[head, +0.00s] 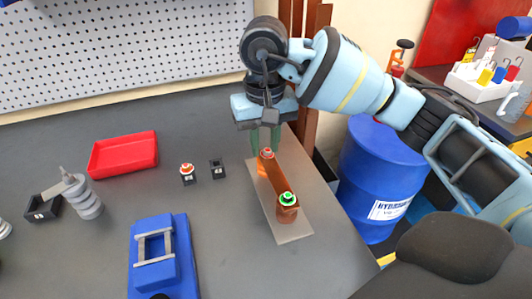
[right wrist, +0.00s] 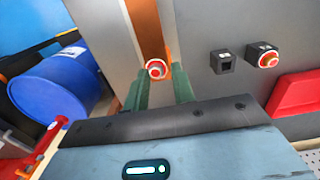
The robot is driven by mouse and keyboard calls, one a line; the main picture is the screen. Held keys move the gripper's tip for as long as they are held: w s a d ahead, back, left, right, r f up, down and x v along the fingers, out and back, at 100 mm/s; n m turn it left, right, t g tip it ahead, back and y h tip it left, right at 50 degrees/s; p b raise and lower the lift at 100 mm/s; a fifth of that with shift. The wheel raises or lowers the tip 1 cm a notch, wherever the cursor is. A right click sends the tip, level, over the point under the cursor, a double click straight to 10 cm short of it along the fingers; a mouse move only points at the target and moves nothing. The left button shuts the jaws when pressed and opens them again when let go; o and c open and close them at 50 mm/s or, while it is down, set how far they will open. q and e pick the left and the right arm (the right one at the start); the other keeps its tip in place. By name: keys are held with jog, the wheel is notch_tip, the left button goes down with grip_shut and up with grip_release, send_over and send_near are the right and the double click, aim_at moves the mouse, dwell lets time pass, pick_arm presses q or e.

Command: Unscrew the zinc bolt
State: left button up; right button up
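A copper busbar (head: 277,177) stands on a grey plate (head: 292,232). It has a red-topped bolt (head: 266,153) at its far end and a green-topped bolt (head: 288,198) at its near end. I cannot tell by colour which is the zinc one. My right gripper (head: 265,138) points down over the red-topped bolt. In the right wrist view its two green fingers (right wrist: 161,92) are apart, with the red-topped bolt (right wrist: 156,69) at their tips. Whether they touch it is unclear. My left gripper is not in view.
A black holder with a red-topped piece (head: 187,171) and an empty black holder (head: 217,168) stand left of the plate. A red tray (head: 124,153), a blue fixture (head: 175,255) and a grey ribbed part (head: 84,200) are further left. A blue barrel (head: 380,170) stands beyond the table's right edge.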

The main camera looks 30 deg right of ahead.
jog(key=m+p, duration=0.1)
jog(key=m, duration=0.2)
jog(key=shift+r, duration=0.15)
jog(key=shift+m+p, duration=0.6)
jog(key=shift+m, duration=0.6)
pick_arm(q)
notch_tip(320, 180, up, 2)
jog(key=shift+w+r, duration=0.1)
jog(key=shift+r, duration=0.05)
pick_arm(e)
jog(key=shift+m, duration=0.3)
jog(key=m+p, duration=0.1)
jog(key=m, duration=0.2)
jog(key=shift+w+p, duration=0.1)
jog(key=shift+p, duration=0.25)
jog(key=shift+m+p, duration=0.35)
jog(key=shift+m, duration=0.55)
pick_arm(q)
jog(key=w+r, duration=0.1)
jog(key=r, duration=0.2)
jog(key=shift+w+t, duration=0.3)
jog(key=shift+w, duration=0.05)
pick_arm(e)
jog(key=shift+m, duration=0.4)
